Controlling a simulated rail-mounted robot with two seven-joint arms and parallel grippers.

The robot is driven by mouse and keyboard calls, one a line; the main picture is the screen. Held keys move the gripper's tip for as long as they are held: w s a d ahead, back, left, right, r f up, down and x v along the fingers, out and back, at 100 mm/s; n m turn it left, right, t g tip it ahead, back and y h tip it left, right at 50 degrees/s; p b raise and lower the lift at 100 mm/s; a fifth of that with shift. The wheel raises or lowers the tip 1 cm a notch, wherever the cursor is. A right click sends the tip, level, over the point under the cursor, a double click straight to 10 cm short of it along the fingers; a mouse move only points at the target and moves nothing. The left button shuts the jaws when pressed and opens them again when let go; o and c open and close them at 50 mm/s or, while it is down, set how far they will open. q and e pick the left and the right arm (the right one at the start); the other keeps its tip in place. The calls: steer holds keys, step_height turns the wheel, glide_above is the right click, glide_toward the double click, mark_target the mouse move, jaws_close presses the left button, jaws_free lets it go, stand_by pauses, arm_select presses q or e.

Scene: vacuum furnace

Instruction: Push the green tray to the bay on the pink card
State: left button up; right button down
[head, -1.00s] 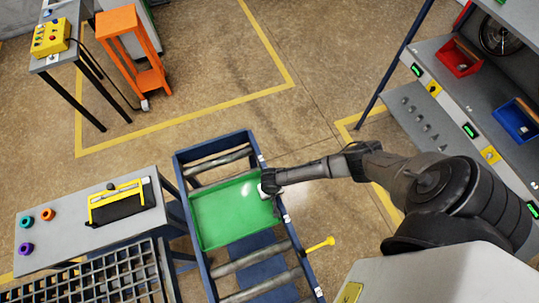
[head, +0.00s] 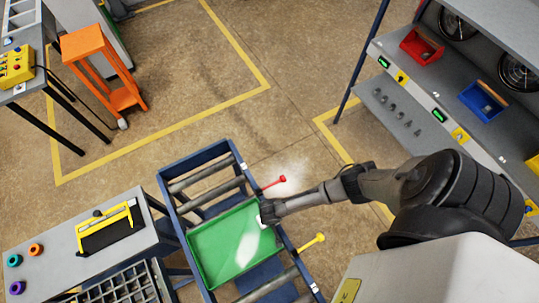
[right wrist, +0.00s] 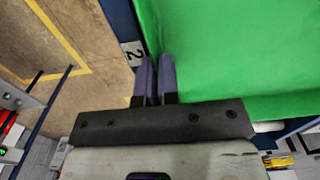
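The green tray (head: 215,240) lies on the blue-framed roller conveyor (head: 165,187), around its middle. In the head view my right gripper (head: 263,211) is at the tray's right edge. In the right wrist view its two fingers (right wrist: 156,78) are close together, with the tray's rim (right wrist: 148,32) running in between them and the green floor of the tray to the right. The inner faces of the fingers are hidden. No pink card shows in either view. My left gripper is not in view.
White label plates sit along the conveyor's right rail, one reading 2 (right wrist: 133,53). A red-knobbed lever (head: 282,180) and a yellow-knobbed lever (head: 319,238) stick out on that side. A grey bench (head: 150,251) is at left. Bare rollers (head: 212,166) lie beyond the tray.

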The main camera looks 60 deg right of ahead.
steer(key=shift+s+a, duration=0.2)
steer(key=shift+s, duration=0.25)
steer(key=c, duration=1.3)
jaws_free()
steer(key=shift+o, duration=0.2)
steer(key=shift+r, duration=0.1)
step_height(320, 180, up, 14)
steer(key=shift+f+b, duration=0.2)
steer(key=shift+b, duration=0.15)
